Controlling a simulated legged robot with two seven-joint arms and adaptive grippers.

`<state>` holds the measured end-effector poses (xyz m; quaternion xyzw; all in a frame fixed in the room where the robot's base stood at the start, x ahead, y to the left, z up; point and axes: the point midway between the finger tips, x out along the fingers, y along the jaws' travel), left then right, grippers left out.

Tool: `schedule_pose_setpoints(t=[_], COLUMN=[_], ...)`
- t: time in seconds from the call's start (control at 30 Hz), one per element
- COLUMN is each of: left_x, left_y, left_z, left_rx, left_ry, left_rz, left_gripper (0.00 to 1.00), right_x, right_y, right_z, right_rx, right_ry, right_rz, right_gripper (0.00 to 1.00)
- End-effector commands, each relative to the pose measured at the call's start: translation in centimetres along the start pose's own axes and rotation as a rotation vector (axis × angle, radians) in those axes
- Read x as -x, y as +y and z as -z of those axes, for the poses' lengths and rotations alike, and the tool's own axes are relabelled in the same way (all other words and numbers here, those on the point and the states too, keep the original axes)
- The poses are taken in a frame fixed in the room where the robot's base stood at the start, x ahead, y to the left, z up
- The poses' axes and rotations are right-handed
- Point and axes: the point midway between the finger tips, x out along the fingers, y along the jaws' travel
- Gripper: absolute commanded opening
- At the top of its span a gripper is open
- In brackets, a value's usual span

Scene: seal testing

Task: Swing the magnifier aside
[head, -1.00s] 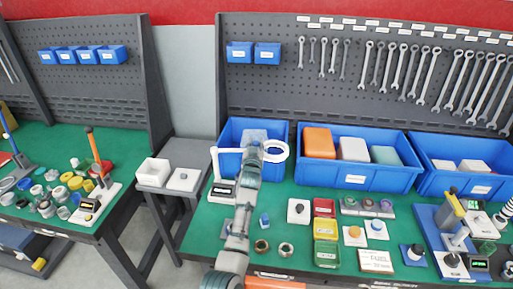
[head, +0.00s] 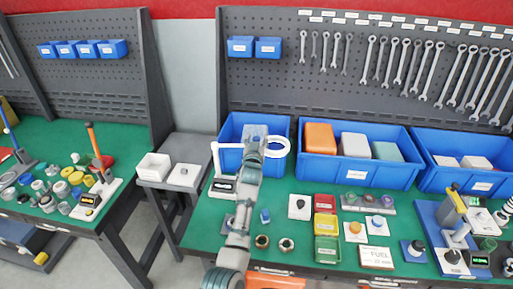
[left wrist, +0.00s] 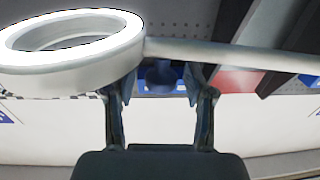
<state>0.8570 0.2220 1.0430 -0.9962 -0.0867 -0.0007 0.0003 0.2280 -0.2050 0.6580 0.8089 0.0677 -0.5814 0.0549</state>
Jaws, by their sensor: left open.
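The magnifier is a white ring (head: 287,147) on a thin white arm (head: 228,145), whose post rises from the left end of the green bench. The ring hangs in front of the left blue bin. My left gripper (head: 255,140) is at the magnifier, just left of the ring, and covers part of its arm. In the left wrist view the ring (left wrist: 110,65) fills the upper left and the white arm (left wrist: 235,55) runs right across, just beyond the open fingertips (left wrist: 160,78). Nothing is between the fingers; contact with the arm cannot be told. My right gripper is not in view.
Blue bins (head: 360,173) with boxes line the back of the bench below a pegboard of wrenches. Red, yellow and green trays (head: 326,225), small parts and a fuel-labelled card (head: 375,257) lie right of my arm. A grey side table (head: 190,150) stands left.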

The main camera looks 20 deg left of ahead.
Motion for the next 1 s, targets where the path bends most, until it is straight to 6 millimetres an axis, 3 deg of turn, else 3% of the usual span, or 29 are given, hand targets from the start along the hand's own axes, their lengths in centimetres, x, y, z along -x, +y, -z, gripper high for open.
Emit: schedule_pose_setpoints(t=[0.6, 1.0], left_x=[9.9, 11.2], left_y=[0.3, 0.4], left_z=[-0.2, -0.2], left_rx=[-0.001, -0.002], left_ry=[-0.001, -0.001], left_rz=[-0.003, -0.004], left_gripper=[0.54, 0.54], right_x=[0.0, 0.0], right_y=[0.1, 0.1], right_z=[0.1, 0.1], right_rx=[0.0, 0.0], right_ry=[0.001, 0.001], right_rz=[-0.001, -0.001], right_gripper=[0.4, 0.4])
